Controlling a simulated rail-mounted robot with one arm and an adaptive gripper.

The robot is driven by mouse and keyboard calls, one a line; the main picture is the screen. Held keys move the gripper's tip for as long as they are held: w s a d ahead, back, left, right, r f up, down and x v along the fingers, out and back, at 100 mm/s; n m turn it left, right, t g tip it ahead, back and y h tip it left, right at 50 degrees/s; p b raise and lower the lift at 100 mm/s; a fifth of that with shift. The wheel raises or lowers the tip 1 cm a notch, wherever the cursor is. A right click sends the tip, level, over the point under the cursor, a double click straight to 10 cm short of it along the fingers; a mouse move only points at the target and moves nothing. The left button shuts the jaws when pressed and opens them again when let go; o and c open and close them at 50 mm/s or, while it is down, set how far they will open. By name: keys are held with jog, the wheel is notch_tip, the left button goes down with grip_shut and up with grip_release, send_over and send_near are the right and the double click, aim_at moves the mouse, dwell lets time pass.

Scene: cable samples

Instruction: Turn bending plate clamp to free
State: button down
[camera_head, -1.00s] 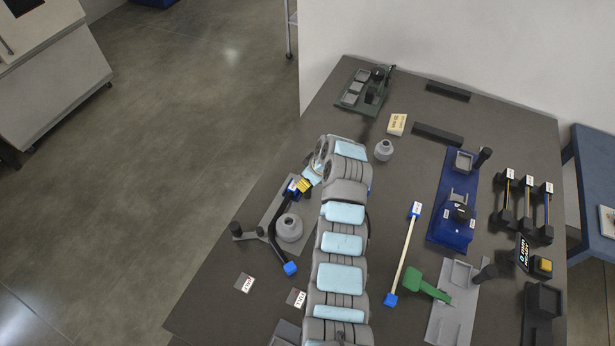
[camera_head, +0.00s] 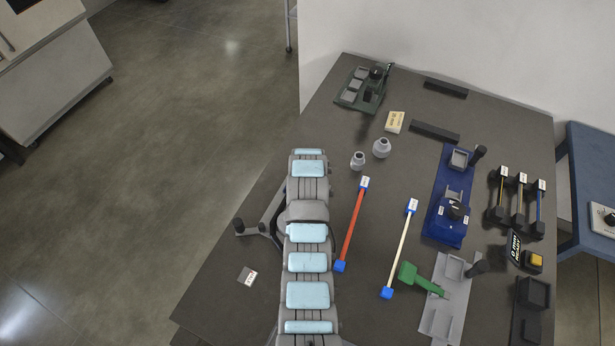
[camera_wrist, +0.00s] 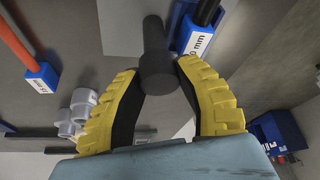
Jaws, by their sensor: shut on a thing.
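In the wrist view my gripper (camera_wrist: 158,75), with yellow ribbed fingers and dark pads, is closed around a black cylindrical knob (camera_wrist: 154,38). The knob stands before a light grey plate (camera_wrist: 120,25), which looks like the bending plate. A black cable end with a blue block (camera_wrist: 197,36) marked "mm" is just right of the knob. In the head view my arm hides the gripper and most of the bending plate. The clamp's angle cannot be told.
A red cable (camera_head: 352,225) and a white cable (camera_head: 400,248) lie right of my arm. Two grey cylinders (camera_head: 358,160) (camera_head: 381,147) stand behind. A blue fixture (camera_head: 440,225), green tool (camera_head: 418,279) and grey plate (camera_head: 445,310) are farther right. A white label (camera_head: 247,276) lies left.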

jog(key=shift+f+m+h, duration=0.1)
jog(key=shift+m+h, duration=0.3)
jog(key=shift+m, duration=0.7)
jog(key=c, duration=0.7)
grip_release()
jog(key=shift+o, duration=0.2)
jog(key=v, duration=1.2)
jog(key=shift+d, duration=0.1)
